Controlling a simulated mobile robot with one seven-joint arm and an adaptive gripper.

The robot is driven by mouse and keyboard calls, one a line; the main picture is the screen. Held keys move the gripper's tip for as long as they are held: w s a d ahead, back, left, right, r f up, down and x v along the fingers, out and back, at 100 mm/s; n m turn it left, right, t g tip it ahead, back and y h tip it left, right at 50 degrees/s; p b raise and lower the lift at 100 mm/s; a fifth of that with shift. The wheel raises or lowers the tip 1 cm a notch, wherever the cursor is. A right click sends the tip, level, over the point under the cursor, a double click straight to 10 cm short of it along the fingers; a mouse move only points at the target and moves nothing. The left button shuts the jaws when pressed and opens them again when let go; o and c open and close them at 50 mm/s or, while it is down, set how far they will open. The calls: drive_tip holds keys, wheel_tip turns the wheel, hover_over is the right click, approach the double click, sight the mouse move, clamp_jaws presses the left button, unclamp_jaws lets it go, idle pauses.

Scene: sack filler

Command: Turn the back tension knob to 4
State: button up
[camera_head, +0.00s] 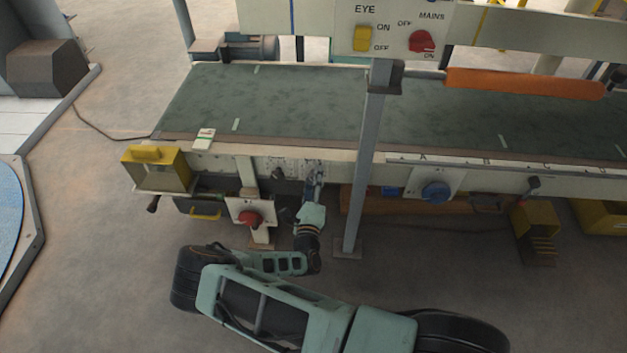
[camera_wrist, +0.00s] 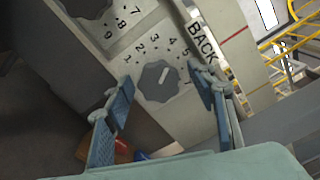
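The back tension knob (camera_wrist: 159,82) is a dark grey scalloped dial on a pale panel, beside the word BACK, in the wrist view. Numbers 1 to 5 show around its upper side. Its short white mark tilts to the upper right, towards the side of 4 and 5; the exact reading is hard to tell. My gripper (camera_wrist: 165,84) is open, with one blue-padded finger to each side of the knob in the picture and a visible gap to it. In the head view, my gripper (camera_head: 316,178) is at the machine's front panel and hides the knob.
A second dark dial (camera_wrist: 86,5) with 7, 8 and 9 is at the wrist view's top edge. In the head view, a grey post (camera_head: 366,165) stands just right of my gripper. A red knob (camera_head: 250,219) is to the left, and the green belt (camera_head: 270,105) lies above.

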wheel_tip(320, 180, up, 10)
drive_tip(key=shift+r, duration=0.1)
idle(0.5)
